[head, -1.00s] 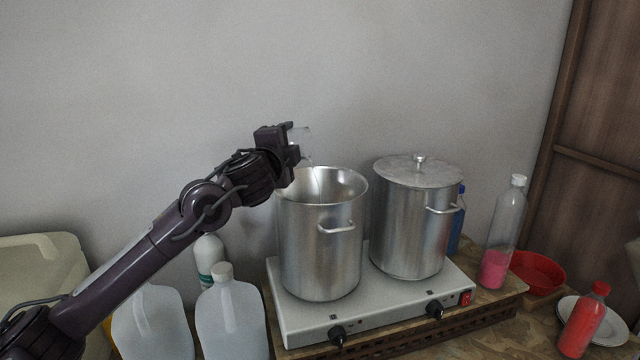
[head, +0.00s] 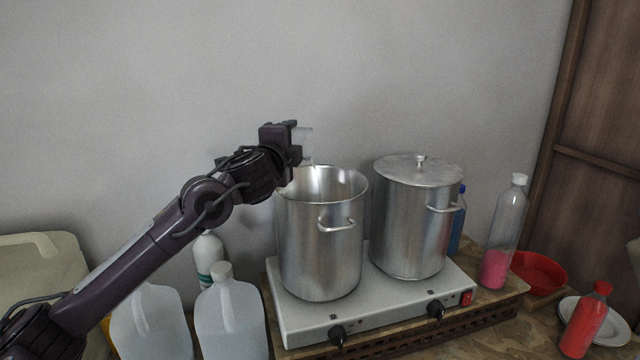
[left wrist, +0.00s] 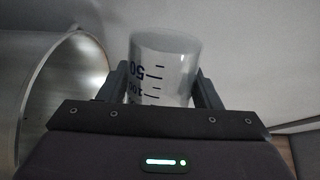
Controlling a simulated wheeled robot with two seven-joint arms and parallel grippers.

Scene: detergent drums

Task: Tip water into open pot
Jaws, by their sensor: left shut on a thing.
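The pot's round opening also shows at the left of the left wrist view (left wrist: 62,85). I cannot make out water in the beaker, and the pot's bottom is hidden. My right gripper is out of view.
A lidded steel pot (head: 410,225) stands right of the open pot on a white hot plate (head: 385,310). Clear jugs (head: 232,318) stand at front left. A bottle with pink liquid (head: 497,235), red bowl (head: 540,270) and red bottle (head: 584,325) are at right.

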